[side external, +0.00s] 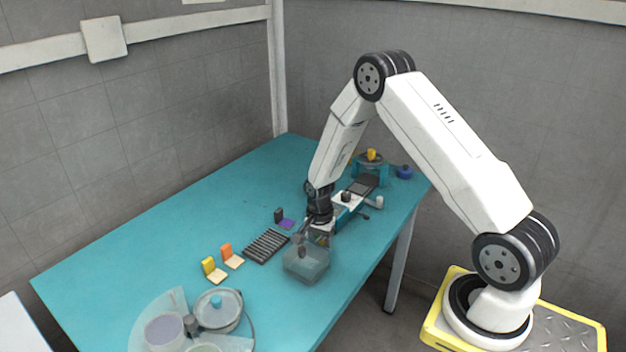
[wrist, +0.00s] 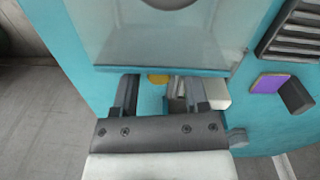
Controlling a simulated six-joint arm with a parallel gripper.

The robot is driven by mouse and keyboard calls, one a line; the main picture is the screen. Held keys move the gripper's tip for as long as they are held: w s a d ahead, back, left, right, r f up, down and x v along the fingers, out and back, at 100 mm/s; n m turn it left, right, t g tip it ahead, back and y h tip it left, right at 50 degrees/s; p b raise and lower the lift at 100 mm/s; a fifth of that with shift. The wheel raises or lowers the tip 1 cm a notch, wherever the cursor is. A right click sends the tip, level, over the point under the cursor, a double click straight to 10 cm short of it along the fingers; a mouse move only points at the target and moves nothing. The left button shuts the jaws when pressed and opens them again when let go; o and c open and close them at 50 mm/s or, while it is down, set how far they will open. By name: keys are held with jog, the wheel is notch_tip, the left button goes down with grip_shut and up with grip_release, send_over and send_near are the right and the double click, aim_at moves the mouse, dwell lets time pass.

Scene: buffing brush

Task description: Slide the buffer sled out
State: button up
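No part is clearly marked as the buffer sled. A low white-and-blue unit with a dark knob (side external: 346,196) stands on the teal table behind my gripper; I cannot tell whether it is the sled. My gripper (side external: 303,246) points down at the clear box (side external: 306,268) near the table's front edge. In the wrist view my gripper (wrist: 160,88) has its two fingers apart, with teal and a small yellow round part (wrist: 157,78) seen between them. The clear box (wrist: 165,48) fills the top of that view. Contact at the fingertips is hard to see.
A black ribbed rack (side external: 266,246), a purple pad (side external: 287,224) and a dark block (side external: 279,215) lie left of my gripper. The table's far left is clear.

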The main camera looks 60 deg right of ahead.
jog(key=shift+d, duration=0.1)
jog(key=shift+r, duration=0.1)
jog(key=shift+r, duration=0.4)
notch_tip(320, 180, up, 6)
jog(key=shift+w+r, duration=0.1)
jog(key=shift+r, duration=0.3)
dwell(0.5)
